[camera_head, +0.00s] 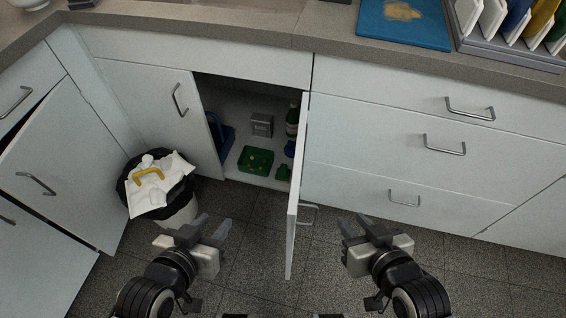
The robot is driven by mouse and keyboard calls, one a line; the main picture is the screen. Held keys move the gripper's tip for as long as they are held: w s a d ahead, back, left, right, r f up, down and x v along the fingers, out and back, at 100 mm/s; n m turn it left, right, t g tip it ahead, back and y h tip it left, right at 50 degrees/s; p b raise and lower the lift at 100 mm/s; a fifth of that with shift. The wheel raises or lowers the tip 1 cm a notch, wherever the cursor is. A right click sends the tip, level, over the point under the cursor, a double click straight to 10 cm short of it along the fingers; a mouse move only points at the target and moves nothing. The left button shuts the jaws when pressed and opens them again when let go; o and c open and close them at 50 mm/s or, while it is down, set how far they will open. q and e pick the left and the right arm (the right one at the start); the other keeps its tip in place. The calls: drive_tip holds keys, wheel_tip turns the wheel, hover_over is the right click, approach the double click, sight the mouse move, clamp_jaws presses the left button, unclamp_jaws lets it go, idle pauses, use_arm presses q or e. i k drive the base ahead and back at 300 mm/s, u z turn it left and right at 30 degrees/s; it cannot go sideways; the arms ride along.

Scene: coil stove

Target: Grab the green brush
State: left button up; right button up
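Inside the open cupboard under the counter, a flat green item (256,160) lies on the cupboard floor, and a smaller green item (283,173) lies to its right near the door. I cannot tell for sure which of these is the brush. My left gripper (210,227) is open and empty, in front of and below the cupboard opening, to the left of the open door. My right gripper (360,226) is open and empty, to the right of that door. Both grippers are well apart from the green items.
The open cupboard door (297,190) sticks out between my grippers. A grey box (262,125), a dark green bottle (292,120) and a blue item (227,138) stand in the cupboard. A full bin (178,208) stands left. Closed drawers (400,150) line the right.

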sight(282, 175)
drive_tip(key=k, duration=1.15)
drive_tip(key=u, duration=0.9)
drive_tip(key=i, duration=2.15)
drive_tip(key=z, duration=0.45)
